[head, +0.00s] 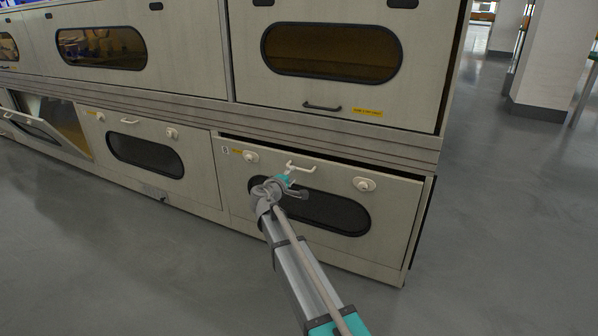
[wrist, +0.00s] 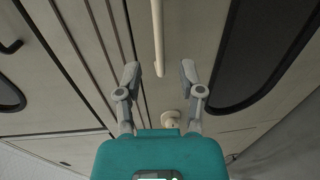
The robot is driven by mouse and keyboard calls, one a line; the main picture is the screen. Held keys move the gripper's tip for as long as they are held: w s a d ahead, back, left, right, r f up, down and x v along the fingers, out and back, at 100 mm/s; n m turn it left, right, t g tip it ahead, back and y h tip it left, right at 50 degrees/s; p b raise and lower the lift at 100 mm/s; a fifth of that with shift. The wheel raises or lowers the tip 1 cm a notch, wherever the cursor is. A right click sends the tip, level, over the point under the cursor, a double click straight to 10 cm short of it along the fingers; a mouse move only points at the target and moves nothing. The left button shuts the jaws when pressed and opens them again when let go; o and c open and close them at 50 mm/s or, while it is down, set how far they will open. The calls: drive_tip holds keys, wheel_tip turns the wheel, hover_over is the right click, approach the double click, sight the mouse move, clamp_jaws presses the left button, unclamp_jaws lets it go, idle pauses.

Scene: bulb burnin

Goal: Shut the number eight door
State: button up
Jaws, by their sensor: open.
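The number eight door (head: 392,212) is the lower right cream panel in the head view, with a small 8 label (head: 226,178) at its upper left. A dark gap runs along its top edge, so it stands slightly ajar, tilted outward at the top. It has a white bar handle (head: 300,167) and a dark oval window (head: 340,212). My gripper (head: 289,187) is in front of the door, just below the handle. In the wrist view my gripper (wrist: 159,72) is open and empty. The pale handle bar (wrist: 157,38) lies just beyond and between its fingertips.
White round latches (head: 365,184) (head: 251,156) sit on either side of the handle. The door to the left (head: 188,182) looks closed; one farther left (head: 45,130) hangs open. An upper panel (head: 280,95) is above. Grey floor (head: 500,230) is clear at right.

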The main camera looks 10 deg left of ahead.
sight(299, 169)
drive_tip(key=shift+x, duration=3)
clamp_jaws()
